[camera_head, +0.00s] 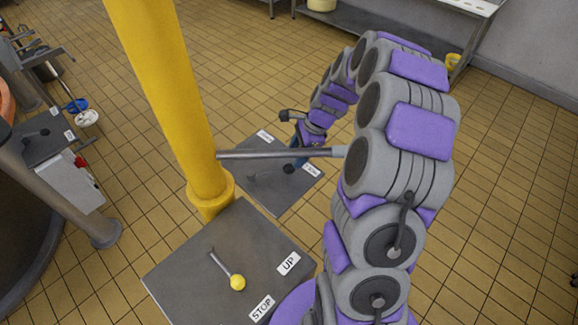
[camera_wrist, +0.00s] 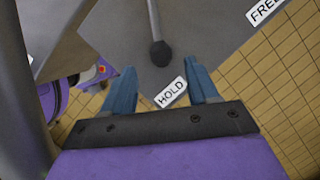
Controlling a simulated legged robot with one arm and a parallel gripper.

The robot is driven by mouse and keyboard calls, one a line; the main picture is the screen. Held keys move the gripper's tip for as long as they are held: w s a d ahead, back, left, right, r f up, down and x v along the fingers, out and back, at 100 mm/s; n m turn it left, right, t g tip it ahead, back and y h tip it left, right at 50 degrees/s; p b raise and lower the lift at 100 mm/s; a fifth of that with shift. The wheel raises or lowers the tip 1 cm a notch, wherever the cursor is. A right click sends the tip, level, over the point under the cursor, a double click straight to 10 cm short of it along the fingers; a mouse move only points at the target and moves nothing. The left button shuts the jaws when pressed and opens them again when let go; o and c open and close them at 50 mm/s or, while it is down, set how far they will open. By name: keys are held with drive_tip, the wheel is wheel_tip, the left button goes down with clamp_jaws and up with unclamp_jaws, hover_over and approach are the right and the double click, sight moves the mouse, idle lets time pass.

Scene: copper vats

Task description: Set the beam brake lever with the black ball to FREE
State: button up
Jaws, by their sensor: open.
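The beam brake lever is a grey rod ending in a black ball (camera_wrist: 160,53), on a dark grey plate (camera_wrist: 110,30). The ball lies close to the HOLD label (camera_wrist: 171,93); the FREE label (camera_wrist: 264,11) is at the plate's upper right corner in the wrist view. My gripper (camera_wrist: 159,67) is open, with its blue fingers either side of the ball's near side and nothing gripped. The plate's labels are too small to read there.
A yellow post (camera_head: 165,90) with a grey horizontal bar (camera_head: 270,154) stands beside my arm. A nearer plate has a yellow-ball lever (camera_head: 237,283) with UP and STOP labels. Another lever plate (camera_head: 40,140) is at left. The tiled floor at right is clear.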

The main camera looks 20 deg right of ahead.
sight(290, 165)
drive_tip(key=x, duration=0.6)
drive_tip(key=shift+f+b, duration=0.25)
drive_tip(key=shift+b, duration=0.1)
drive_tip(key=shift+c, duration=0.4)
clamp_jaws()
